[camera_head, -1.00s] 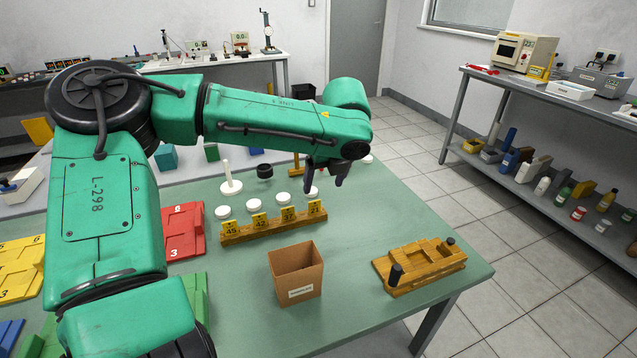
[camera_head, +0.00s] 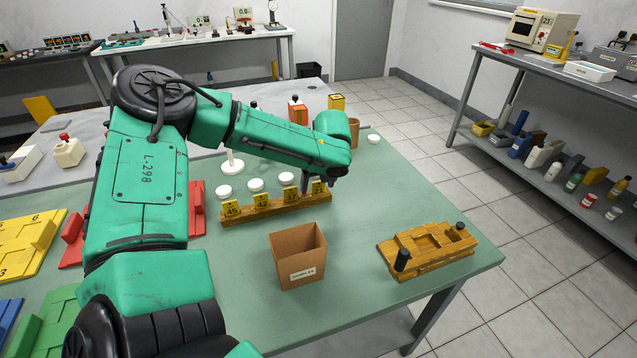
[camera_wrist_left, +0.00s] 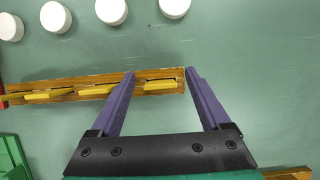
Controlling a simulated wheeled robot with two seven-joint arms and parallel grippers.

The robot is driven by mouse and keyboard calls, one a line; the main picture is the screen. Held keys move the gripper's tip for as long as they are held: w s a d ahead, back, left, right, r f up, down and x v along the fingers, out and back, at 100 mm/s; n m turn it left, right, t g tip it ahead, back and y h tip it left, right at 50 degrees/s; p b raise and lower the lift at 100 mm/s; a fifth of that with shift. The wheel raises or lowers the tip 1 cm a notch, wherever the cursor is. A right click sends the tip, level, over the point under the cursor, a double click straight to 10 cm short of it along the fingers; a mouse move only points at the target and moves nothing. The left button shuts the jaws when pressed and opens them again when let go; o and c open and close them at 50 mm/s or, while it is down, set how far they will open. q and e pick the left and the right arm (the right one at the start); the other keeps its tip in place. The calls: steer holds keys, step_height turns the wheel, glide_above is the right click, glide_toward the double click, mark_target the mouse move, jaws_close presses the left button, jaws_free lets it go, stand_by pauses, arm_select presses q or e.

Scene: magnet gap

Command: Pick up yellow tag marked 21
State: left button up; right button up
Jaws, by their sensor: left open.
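The yellow tag marked 21 (camera_head: 319,188) stands at the right end of a wooden rack (camera_head: 275,210). Its number is partly hard to read now. In the left wrist view the rightmost yellow tag (camera_wrist_left: 158,86) sits in its slot, seen from above, between the fingers. My left gripper (camera_head: 319,180) is open and empty, pointing down over this end of the rack. In the left wrist view its two purple fingers (camera_wrist_left: 160,75) lie on either side of the tag, with a gap on each side. Whether the fingertips reach down to tag height is unclear. My right gripper is not in view.
Tags 45 (camera_head: 231,207), 42 (camera_head: 261,200) and 37 (camera_head: 291,195) stand left in the same rack. White discs (camera_head: 256,185) lie behind it. A cardboard box (camera_head: 298,257) is in front, and a wooden fixture (camera_head: 428,250) is at the right.

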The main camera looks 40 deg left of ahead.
arm_select(q)
steer(key=shift+c, duration=0.6)
steer(key=shift+r, duration=0.1)
steer(key=c, duration=1)
jaws_close()
steer(key=shift+r, duration=0.1)
